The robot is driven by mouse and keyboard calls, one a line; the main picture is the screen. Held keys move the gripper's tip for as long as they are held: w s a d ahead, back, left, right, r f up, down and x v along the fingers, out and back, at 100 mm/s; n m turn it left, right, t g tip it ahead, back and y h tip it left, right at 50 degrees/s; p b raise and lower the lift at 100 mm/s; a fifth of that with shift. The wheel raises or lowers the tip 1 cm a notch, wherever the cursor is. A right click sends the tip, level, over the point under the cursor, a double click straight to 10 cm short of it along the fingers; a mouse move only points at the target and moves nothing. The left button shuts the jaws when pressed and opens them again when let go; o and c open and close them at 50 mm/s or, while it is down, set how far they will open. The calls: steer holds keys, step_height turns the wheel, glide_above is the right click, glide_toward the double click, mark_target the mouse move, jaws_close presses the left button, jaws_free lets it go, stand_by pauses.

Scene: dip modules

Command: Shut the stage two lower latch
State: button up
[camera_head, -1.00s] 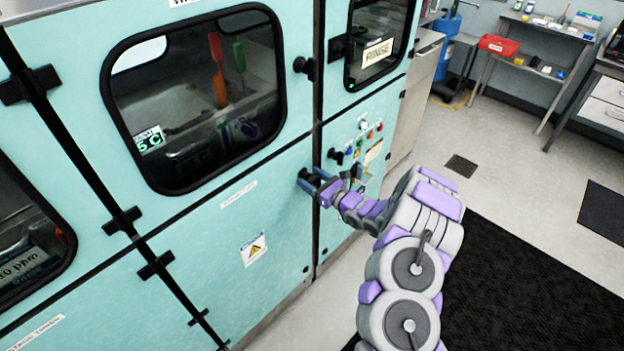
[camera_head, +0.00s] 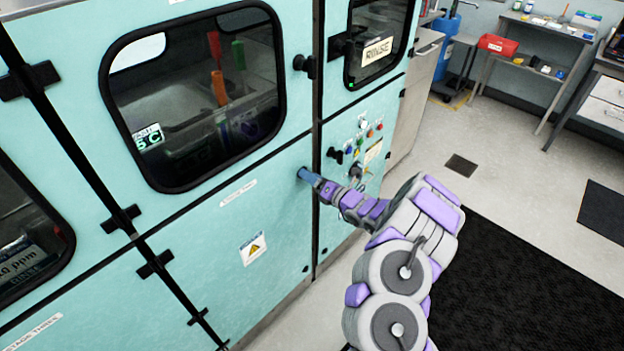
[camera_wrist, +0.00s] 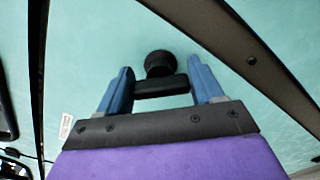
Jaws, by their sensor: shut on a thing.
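The stage two lower latch is a black round knob with a short bar (camera_wrist: 162,89), on the turquoise lower panel (camera_head: 225,235). My gripper (camera_head: 308,176) is at the upper right corner of this panel, just below the seam under the large window. In the wrist view, the two blue fingers of my gripper (camera_wrist: 162,82) are shut on the bar, one at each end. The knob sits just beyond the bar, against the panel. In the head view the fingers hide most of the latch.
A similar black latch (camera_head: 304,65) is on the upper door. To the right is a control panel with coloured buttons (camera_head: 370,132), close beside my wrist. The floor at right is clear, with a black mat (camera_head: 530,280).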

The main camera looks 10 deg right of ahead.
steer(key=m, duration=0.4)
steer(key=shift+d+f+m, duration=0.1)
steer(key=shift+f+m, duration=0.05)
steer(key=shift+m, duration=0.15)
steer(key=shift+f+m+b, duration=0.1)
steer(key=shift+m+b, duration=0.25)
steer(key=shift+m, duration=1.55)
steer(key=o, duration=1)
steer(key=shift+w+d+f, duration=0.1)
steer(key=shift+w, duration=0.05)
steer(key=shift+c, duration=0.2)
steer(key=p+v, duration=0.4)
steer(key=v, duration=1.3)
steer(key=shift+d, duration=0.15)
